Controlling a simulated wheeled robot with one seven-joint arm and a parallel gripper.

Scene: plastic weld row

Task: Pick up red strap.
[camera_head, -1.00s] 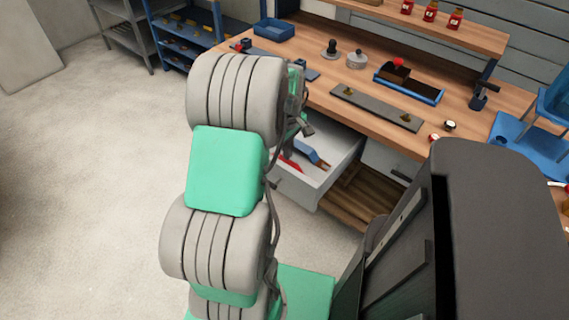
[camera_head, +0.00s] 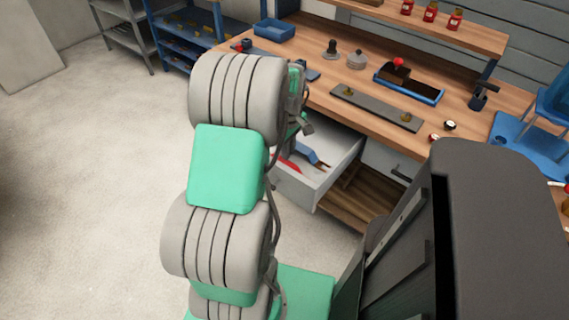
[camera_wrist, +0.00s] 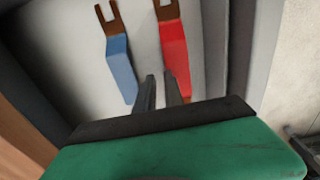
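The red strap (camera_wrist: 174,55) lies flat in the open drawer, with a brown forked end at the top of the wrist view. It also shows in the head view (camera_head: 289,165), partly hidden behind my arm. My gripper (camera_wrist: 160,82) is over the drawer, its two dark fingers pointing in. The fingers are a small gap apart with nothing seen between them. The right fingertip is near or over the left edge of the red strap; I cannot tell whether it touches. A blue strap (camera_wrist: 121,66) with a brown forked end lies to the left of the fingers.
The open drawer (camera_head: 318,186) has grey walls on both sides of the straps. The wooden workbench (camera_head: 320,92) above holds a grey plate (camera_head: 375,108), a blue tray (camera_head: 425,92) and knobs. Open floor lies to the left.

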